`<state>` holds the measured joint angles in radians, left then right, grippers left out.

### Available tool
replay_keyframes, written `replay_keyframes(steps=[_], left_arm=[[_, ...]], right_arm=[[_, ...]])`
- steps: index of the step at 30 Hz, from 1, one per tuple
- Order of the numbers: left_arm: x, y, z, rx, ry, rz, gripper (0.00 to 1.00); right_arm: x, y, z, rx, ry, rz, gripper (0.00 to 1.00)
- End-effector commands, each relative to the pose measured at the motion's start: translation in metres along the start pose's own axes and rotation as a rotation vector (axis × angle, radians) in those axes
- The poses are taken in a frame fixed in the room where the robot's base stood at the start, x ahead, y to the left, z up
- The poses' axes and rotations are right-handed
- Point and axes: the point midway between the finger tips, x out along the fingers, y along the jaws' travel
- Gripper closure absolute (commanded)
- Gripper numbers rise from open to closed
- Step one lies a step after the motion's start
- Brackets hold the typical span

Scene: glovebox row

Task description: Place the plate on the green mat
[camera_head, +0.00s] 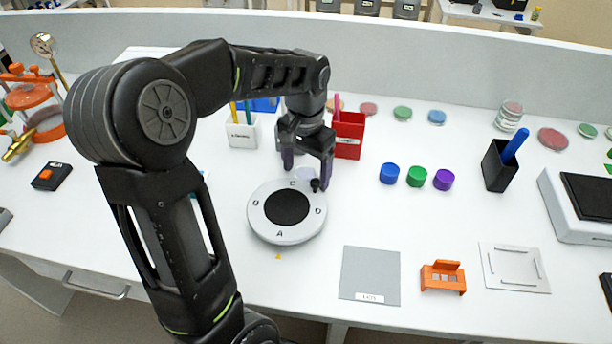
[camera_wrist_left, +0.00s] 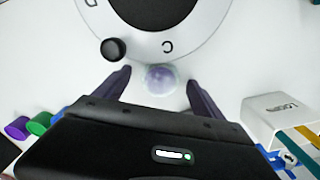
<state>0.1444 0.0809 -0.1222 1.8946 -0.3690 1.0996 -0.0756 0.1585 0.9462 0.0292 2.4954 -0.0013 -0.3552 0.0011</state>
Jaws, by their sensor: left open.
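A small clear dish with a faint purple tint (camera_wrist_left: 160,79), likely the plate, sits at the C mark of a round white turntable (camera_head: 262,225) with a black centre. It shows faintly in the head view (camera_head: 304,174). My left gripper (camera_head: 308,170) is open, its two fingers on either side of the dish; whether they touch it I cannot tell. No mat that is clearly green is in view; a flat grey square mat (camera_head: 370,272) with a white label lies at the front of the bench. My right gripper is not in view.
Behind the gripper stand a red holder (camera_head: 348,134) and a white pen cup (camera_head: 242,132). Blue, green and purple caps (camera_head: 417,176) stand to the right. An orange bracket (camera_head: 442,276) and a white square plate (camera_head: 515,268) lie right of the grey mat. Several coloured dishes lie at the back.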

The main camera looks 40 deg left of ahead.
Motion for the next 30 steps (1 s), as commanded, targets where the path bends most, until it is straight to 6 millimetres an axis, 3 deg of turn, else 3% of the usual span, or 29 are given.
replay_keyframes(steps=[10,30], left_arm=[[-0.0003,0.0001,0.0000,0.000,0.000,0.000,0.22],[-0.0003,0.0001,0.0000,0.000,0.000,0.000,0.77]], right_arm=[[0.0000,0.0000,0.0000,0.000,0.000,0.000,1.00],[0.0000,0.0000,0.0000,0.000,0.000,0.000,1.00]])
